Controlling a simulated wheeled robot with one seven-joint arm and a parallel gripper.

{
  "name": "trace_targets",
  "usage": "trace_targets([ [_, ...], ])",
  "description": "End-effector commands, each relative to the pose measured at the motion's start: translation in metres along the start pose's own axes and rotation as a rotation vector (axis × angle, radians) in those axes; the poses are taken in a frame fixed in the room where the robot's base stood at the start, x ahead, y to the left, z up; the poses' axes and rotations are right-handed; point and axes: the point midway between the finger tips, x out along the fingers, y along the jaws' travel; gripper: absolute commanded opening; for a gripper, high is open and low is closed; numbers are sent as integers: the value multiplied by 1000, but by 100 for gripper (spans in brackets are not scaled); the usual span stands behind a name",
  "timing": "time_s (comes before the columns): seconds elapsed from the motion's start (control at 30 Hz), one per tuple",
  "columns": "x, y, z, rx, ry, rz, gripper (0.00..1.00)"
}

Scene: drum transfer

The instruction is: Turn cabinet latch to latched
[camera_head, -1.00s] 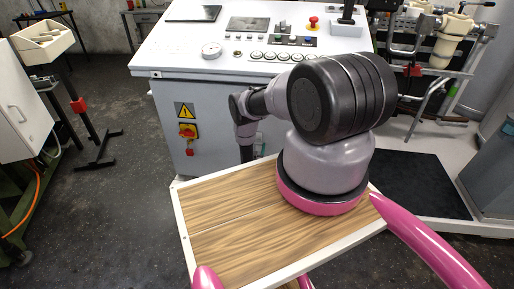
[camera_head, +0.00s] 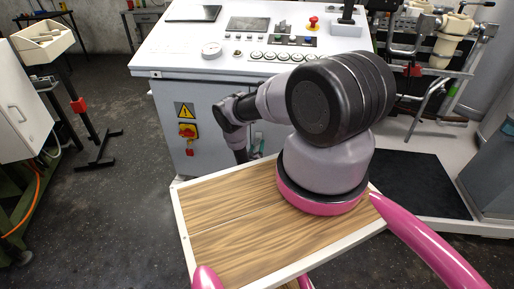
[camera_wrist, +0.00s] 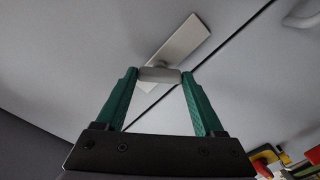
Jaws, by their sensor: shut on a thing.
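In the wrist view my gripper (camera_wrist: 160,76) has its two green fingers closed on the sides of a short grey latch knob (camera_wrist: 159,74). Behind the knob, a pale rectangular latch plate (camera_wrist: 185,42) lies on the grey cabinet front (camera_wrist: 85,50). The plate slants up to the right, beside a dark door seam (camera_wrist: 225,50) and roughly along it. In the head view my arm reaches down before the grey control cabinet (camera_head: 215,110).
A curved handle (camera_wrist: 302,14) sits right of the seam. In the head view the cabinet front carries a red-and-yellow switch (camera_head: 187,131). A white box (camera_head: 20,115) stands at the left, beside open dark floor (camera_head: 110,190).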

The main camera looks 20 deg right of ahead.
Motion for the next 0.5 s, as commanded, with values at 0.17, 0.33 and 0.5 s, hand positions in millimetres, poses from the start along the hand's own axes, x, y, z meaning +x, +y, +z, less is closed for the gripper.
trace_targets([
  [0.17,0,-1,-1,-168,3,-2,14],
  [0.33,0,-1,-1,-330,3,-1,14],
  [0.5,0,-1,-1,-490,3,-2,14],
])
